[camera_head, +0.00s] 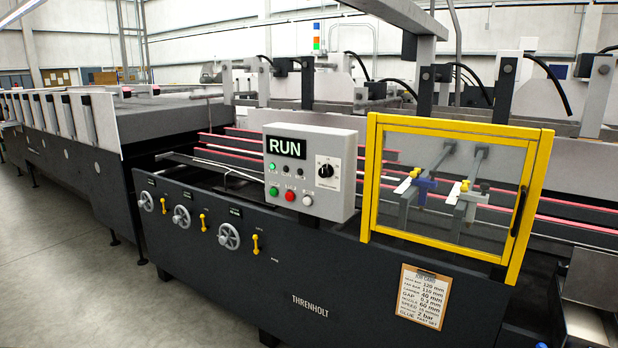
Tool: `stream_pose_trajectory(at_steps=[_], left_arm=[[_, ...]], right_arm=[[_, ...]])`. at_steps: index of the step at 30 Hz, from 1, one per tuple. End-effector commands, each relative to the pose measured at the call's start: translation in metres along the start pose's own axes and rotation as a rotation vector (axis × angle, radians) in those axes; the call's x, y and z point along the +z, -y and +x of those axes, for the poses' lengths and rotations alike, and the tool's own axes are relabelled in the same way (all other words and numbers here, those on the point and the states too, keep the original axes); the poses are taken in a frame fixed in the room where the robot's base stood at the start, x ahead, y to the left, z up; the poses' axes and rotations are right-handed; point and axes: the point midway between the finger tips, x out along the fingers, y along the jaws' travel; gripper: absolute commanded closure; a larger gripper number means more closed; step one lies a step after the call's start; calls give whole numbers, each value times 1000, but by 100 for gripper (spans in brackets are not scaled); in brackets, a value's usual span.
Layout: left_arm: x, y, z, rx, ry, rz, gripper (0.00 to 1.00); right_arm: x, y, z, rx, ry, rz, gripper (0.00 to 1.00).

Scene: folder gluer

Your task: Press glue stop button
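A light grey control box (345,150) stands on top of the dark machine front, left of the yellow guard. Its display (284,146) reads RUN. Below are a lit green lamp (272,167) and two dark lamps. The bottom row has a green button (273,191), a red button (290,196) and a pale button (307,200). Their labels are too small to read, so I cannot tell which one is marked glue stop. A black rotary knob (325,170) is on the right of the panel. Neither of my grippers shows.
A yellow-framed clear guard (446,187) stands right of the box, in line with the machine front. Handwheels (229,236) and yellow levers (255,244) stick out below left. A clipboard (424,296) hangs on the front. The floor (65,265) at left is clear.

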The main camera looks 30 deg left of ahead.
Motion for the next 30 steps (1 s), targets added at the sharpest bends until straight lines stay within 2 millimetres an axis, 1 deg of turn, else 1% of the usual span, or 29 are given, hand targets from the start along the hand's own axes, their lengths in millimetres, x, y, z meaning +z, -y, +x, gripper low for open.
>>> stream_pose_trajectory(at_steps=[1,2,10,30], left_arm=[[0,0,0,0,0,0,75],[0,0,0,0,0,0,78],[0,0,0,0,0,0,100],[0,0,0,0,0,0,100]], right_arm=[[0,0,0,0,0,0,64],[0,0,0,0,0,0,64],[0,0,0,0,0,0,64],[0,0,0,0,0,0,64]])
